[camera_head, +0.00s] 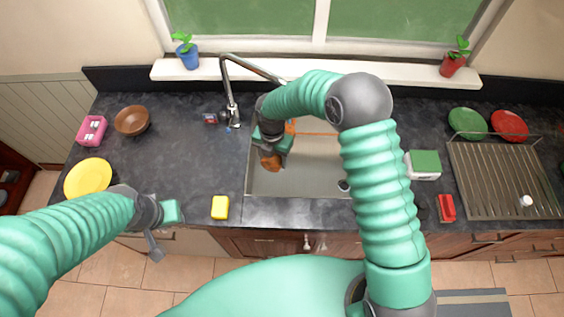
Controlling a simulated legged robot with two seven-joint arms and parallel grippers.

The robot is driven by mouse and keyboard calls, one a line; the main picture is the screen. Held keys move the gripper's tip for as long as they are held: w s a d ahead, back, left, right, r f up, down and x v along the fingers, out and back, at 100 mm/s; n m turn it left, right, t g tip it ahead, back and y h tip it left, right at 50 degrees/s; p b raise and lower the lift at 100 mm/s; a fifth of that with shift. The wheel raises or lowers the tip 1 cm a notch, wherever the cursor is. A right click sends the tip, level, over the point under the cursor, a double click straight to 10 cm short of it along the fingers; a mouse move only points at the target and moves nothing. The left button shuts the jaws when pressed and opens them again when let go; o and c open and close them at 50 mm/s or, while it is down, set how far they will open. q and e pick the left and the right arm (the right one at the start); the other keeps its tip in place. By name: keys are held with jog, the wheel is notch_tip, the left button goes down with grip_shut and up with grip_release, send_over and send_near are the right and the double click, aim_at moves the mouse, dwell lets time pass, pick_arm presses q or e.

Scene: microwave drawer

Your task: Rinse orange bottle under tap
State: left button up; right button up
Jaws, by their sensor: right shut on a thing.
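The orange bottle (271,161) is in my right gripper (273,147), over the left part of the metal sink (315,180). My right gripper is shut on it, and the gripper and arm hide part of it. The tap (228,90) stands behind the sink's left edge, and its spout reaches right toward my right wrist. The spout's end is hidden by my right arm, and I cannot tell whether water runs. My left gripper (165,228) is at the counter's front edge, left of the yellow sponge; its fingers are not clear.
A yellow sponge (220,207) lies left of the sink. A yellow plate (88,178), a brown bowl (132,120) and a pink holder (91,130) are at the left. A green-white box (423,164), a red item (446,208) and a dish rack (500,180) are at the right.

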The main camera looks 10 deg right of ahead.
jog(key=shift+w+a, duration=0.2)
jog(key=shift+a, duration=0.55)
jog(key=shift+s+d+r, duration=0.1)
jog(key=shift+s+d, duration=0.15)
jog(key=shift+d, duration=0.4)
jog(key=shift+w+d, duration=0.15)
jog(key=shift+d, duration=0.45)
jog(key=shift+w+d, duration=0.15)
jog(key=shift+d, duration=0.05)
jog(key=shift+w+a, duration=0.1)
jog(key=shift+a, duration=0.45)
jog(key=shift+s+a, duration=0.25)
jog(key=shift+a, duration=0.1)
pick_arm(q)
jog(key=shift+a+r, duration=0.1)
jog(key=shift+r, duration=0.15)
pick_arm(e)
jog(key=shift+d, duration=0.35)
pick_arm(q)
jog(key=shift+p, duration=0.3)
